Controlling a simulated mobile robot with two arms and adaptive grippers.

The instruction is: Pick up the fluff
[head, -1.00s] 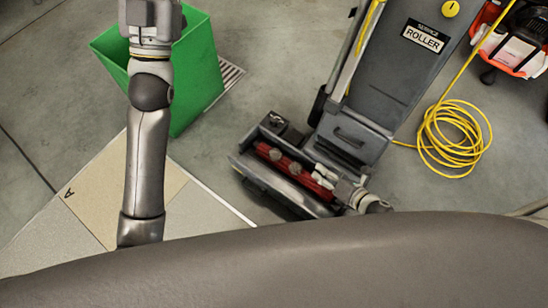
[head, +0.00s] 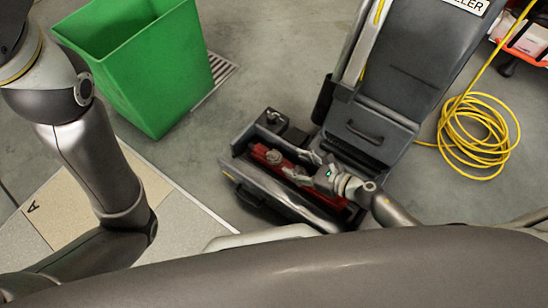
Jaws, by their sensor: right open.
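The machine labelled as a roller has an open head (head: 248,178) with a red roller (head: 260,152) inside. A small grey-beige clump of fluff (head: 273,157) sits on the red roller, left of my right gripper. My right gripper (head: 300,167) is open over the roller, its fingers pointing left towards the fluff. A second clump may lie at its fingers, but I cannot tell it apart from them. My left arm is at the left edge, and its gripper is out of view.
A green bin (head: 150,75) stands open at the upper left, beside a floor grate (head: 215,75). A coiled yellow cable (head: 478,135) lies on the right. An orange machine (head: 525,40) is at the upper right.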

